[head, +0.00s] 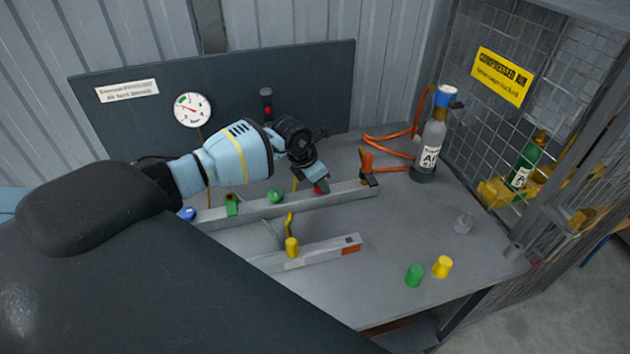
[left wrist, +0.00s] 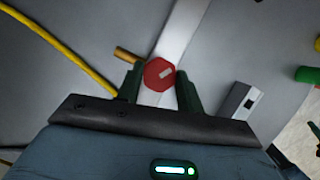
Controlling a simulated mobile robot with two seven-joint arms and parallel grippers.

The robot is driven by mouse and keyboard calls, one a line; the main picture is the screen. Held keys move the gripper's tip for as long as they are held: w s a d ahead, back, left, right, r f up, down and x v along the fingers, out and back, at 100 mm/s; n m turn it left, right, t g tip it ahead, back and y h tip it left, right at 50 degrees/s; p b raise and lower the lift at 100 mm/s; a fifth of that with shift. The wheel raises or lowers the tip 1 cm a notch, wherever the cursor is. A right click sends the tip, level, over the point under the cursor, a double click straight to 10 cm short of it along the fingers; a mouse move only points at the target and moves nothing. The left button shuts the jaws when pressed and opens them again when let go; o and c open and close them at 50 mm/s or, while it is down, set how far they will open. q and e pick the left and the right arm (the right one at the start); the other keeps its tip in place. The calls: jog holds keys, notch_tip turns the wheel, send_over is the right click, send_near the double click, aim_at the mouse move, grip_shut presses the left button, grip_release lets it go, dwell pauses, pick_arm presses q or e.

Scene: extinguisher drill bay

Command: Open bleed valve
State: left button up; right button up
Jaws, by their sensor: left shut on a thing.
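A red round knob (head: 322,188) sits on the long grey rail (head: 345,196) on the bench, partly hidden by my left gripper (head: 314,180) in the head view. In the left wrist view the red knob (left wrist: 160,73) lies between the two dark fingers of my left gripper (left wrist: 158,82), which is shut on it from both sides. A short pale mark on its face runs at a slant. A brass stub (left wrist: 127,54) sticks out beside it on the left. No label names this knob as the bleed valve. My right gripper is not in view.
Green (head: 276,196) and blue (head: 187,214) knobs are on or near the rail. A grey bottle (head: 431,145) with an orange hose (head: 390,148) stands at the back right. A pressure gauge (head: 192,110) is on the back panel. Loose green (head: 415,275) and yellow (head: 442,267) caps stand front right.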

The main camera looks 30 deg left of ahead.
pick_arm(q)
jog(key=n+y, duration=0.1)
jog(key=n, duration=0.1)
jog(key=shift+d+r+n, duration=0.1)
jog(key=shift+n, duration=0.2)
jog(key=shift+n+y, duration=0.6)
jog(key=shift+n, duration=1)
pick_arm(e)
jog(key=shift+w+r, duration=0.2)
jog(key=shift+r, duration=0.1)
pick_arm(q)
jog(key=shift+n, duration=0.3)
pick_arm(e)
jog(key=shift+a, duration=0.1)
pick_arm(q)
jog(key=o, duration=1)
jog(key=shift+s+r, duration=0.25)
jog(key=shift+r, duration=0.25)
jog(key=v, duration=0.6)
jog(key=shift+s+r, duration=0.15)
jog(key=shift+r, duration=0.1)
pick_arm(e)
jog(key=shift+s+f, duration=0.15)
